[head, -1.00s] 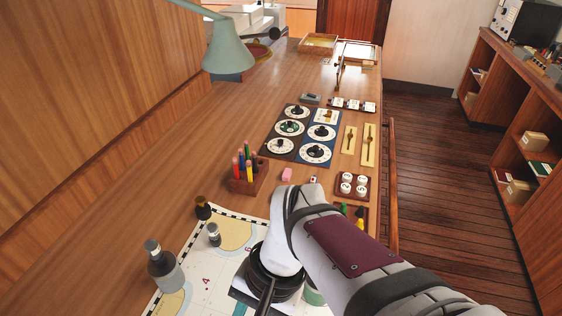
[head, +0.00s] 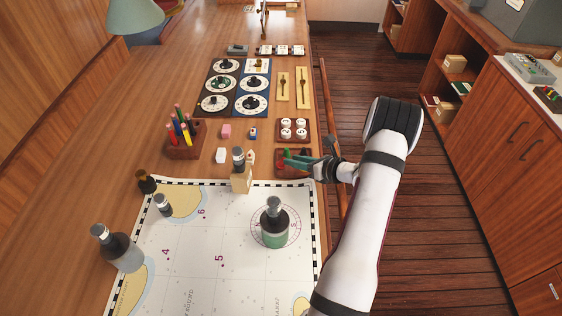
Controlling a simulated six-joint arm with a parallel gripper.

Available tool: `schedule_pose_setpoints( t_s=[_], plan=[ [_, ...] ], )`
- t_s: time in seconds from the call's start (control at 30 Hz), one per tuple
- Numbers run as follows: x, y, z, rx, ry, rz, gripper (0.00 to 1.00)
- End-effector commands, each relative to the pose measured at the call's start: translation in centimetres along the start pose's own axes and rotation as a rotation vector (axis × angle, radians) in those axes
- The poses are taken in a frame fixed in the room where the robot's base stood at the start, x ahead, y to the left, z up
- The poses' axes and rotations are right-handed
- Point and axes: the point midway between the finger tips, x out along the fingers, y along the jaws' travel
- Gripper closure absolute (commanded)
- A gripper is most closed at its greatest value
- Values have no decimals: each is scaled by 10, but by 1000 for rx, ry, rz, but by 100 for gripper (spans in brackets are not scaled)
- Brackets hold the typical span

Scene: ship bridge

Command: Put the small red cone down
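My gripper (head: 290,160) reaches in from the right, low over a small red-brown tray (head: 281,171) at the right edge of the desk. Its greenish fingers point left and lie across the tray. The fingers overlap in this view, so I cannot tell whether they are open or shut. I cannot make out the small red cone; it may be hidden by the fingers or too small to separate from the tray.
Left of the tray stands a grey-capped bottle on a pale block (head: 241,180). A green bottle (head: 274,228) stands on the chart (head: 190,270). A tray of white knobs (head: 293,130) lies just behind. A pencil holder (head: 186,150) stands left.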

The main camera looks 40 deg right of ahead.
Motion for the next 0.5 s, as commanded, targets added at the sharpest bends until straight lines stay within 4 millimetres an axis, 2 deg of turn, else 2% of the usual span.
schedule_pose_setpoints(
  t_s=[0.2,0.3,0.5],
  plan=[
    [40,2,-7,-2,2,4,69],
    [53,1,-7,-2,2,3,69],
    [56,1,-6,-2,1,1,69]
  ],
)
